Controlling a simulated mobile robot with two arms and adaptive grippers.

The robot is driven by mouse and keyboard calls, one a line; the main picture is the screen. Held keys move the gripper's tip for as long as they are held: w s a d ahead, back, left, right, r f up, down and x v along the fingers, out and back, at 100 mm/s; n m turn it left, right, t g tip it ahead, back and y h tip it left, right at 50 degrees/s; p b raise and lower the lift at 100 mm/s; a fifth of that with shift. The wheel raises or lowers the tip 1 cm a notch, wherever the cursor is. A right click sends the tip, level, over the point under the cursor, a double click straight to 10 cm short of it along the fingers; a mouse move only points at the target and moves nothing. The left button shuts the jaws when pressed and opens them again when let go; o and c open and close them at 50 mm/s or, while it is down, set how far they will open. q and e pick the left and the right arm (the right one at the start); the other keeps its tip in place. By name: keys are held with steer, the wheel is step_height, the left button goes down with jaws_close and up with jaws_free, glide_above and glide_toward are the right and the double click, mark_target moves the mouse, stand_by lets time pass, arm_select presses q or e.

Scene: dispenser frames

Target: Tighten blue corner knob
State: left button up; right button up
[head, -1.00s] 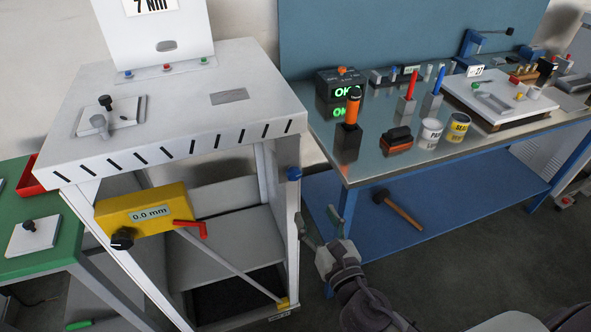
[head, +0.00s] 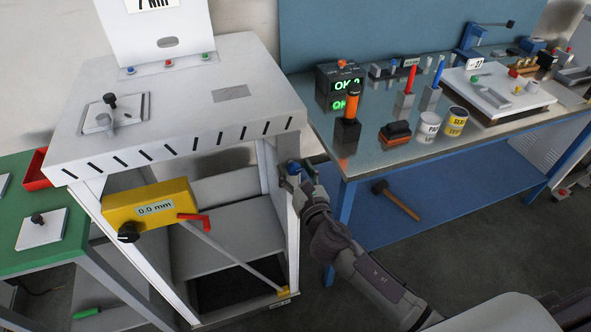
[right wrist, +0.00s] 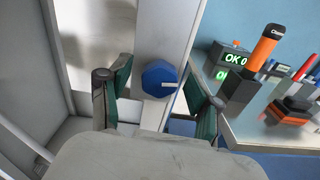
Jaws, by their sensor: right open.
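The blue corner knob (right wrist: 158,79) is on the front right upright of the white frame, just below its top. In the right wrist view it sits between my two spread fingers, with a pale mark on its face. In the head view the knob (head: 294,168) is partly hidden by my right gripper (head: 297,174). My right gripper, with green finger pads, also shows in the right wrist view (right wrist: 160,100). It is open around the knob, with a gap visible on each side. My left gripper is not in view.
To the right, a metal-topped bench (head: 375,165) holds an orange-handled tool (head: 352,103), cans and a display box. A mallet (head: 397,198) lies on its lower blue shelf.

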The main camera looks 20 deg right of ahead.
steer(key=c, duration=1.1)
steer(key=shift+c, duration=0.2)
steer(key=shift+m, duration=0.3)
steer(key=m+b, duration=0.1)
steer(key=m, duration=0.3)
steer(key=shift+m, duration=0.3)
steer(key=m+b, duration=0.1)
steer(key=m, duration=0.4)
steer(key=shift+d, duration=0.1)
steer(key=m, duration=0.5)
steer(key=shift+f+b, duration=0.1)
steer(key=shift+b, duration=0.2)
steer(key=m, duration=0.4)
steer(key=shift+m, duration=0.3)
